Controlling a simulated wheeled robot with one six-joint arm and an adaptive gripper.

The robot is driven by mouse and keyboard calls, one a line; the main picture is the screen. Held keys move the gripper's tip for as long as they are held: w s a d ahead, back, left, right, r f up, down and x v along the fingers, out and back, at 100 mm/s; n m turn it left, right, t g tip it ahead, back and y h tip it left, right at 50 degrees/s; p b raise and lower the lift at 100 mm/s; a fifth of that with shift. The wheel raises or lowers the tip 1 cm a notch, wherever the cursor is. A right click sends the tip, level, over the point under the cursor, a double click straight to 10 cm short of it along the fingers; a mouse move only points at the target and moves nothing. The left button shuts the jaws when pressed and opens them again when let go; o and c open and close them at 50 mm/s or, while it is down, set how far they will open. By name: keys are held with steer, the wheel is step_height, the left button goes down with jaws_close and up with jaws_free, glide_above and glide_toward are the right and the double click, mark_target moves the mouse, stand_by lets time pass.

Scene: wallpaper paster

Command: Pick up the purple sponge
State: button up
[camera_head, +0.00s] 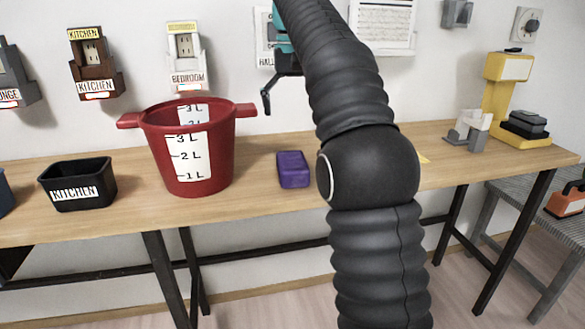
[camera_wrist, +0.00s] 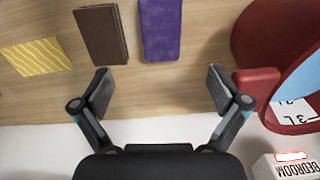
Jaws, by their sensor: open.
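The purple sponge (camera_head: 293,170) lies flat on the wooden table (camera_head: 240,200), between the red bucket (camera_head: 168,165) and my arm. In the wrist view the sponge (camera_wrist: 161,30) is at the top middle, beyond the fingertips and roughly centred between them. My gripper (camera_wrist: 160,84) is open with nothing between its fingers, above the table near the wall. In the head view one dark finger hangs over the table's back side; the rest of the gripper is mostly hidden behind my arm.
In the wrist view a brown block (camera_wrist: 101,34) lies close beside the sponge, with a yellow wavy-patterned piece (camera_wrist: 36,57) farther left. The bucket's red handle (camera_wrist: 256,85) is near the right finger. A black KITCHEN bin (camera_head: 78,185) and a yellow machine (camera_head: 505,95) stand farther off.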

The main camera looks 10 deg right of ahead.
mark_target(292, 160)
step_height(292, 160, down, 13)
steer(key=shift+a+f+b, duration=0.1)
steer(key=shift+f+b, duration=0.05)
steer(key=shift+b, duration=0.55)
steer(key=shift+c, duration=0.3)
steer(key=c, duration=1.1)
